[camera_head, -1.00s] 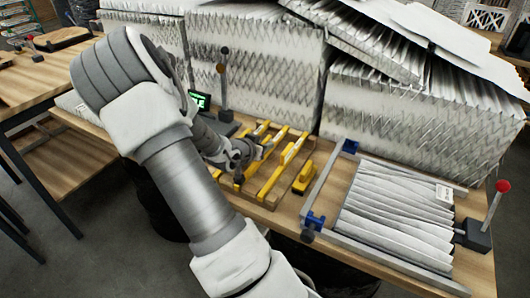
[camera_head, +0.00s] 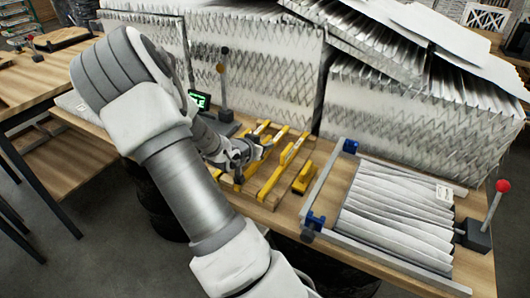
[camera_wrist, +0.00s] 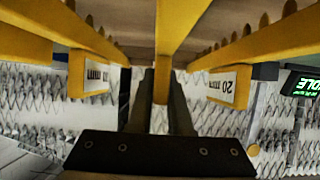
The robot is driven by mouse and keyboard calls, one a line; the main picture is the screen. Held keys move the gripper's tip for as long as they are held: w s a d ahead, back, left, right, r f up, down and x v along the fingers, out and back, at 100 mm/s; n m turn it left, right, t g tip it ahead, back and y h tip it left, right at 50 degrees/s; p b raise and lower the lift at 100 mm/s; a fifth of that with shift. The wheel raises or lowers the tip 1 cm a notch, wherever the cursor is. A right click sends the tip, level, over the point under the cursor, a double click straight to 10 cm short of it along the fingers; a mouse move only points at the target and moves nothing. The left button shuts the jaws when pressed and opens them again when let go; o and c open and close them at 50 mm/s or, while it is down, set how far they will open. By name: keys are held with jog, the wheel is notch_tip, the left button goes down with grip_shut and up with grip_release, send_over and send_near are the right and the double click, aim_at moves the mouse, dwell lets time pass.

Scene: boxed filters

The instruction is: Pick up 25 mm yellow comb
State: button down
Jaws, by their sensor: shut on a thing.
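My gripper (camera_wrist: 163,85) is shut on a yellow comb (camera_wrist: 172,35) in the wrist view. One dark finger is on each side of its narrow bar. The fingers hide any size label on this comb, so I cannot read it. A yellow comb labelled 20 mm (camera_wrist: 262,50) is to its right. Another yellow comb (camera_wrist: 50,35) is to its left, with a label showing "mm" and an unclear number. In the head view my gripper (camera_head: 256,151) is among the yellow combs on the table, and my arm covers part of them.
A separate yellow block (camera_head: 303,178) lies right of the combs. A metal frame with pleated white filter (camera_head: 395,215) and a red-knobbed lever (camera_head: 502,187) are at the right. Tall filter stacks (camera_head: 270,70) stand behind. A green-lit display (camera_head: 198,99) is at the back left.

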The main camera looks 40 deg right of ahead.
aim_at(265, 140)
jog(key=shift+r, duration=0.15)
notch_tip(265, 140, up, 4)
jog(key=shift+r+p, duration=0.1)
jog(key=shift+p, duration=0.6)
jog(key=s+r, duration=0.6)
jog(key=s, duration=0.5)
jog(key=shift+s+r+p, duration=0.3)
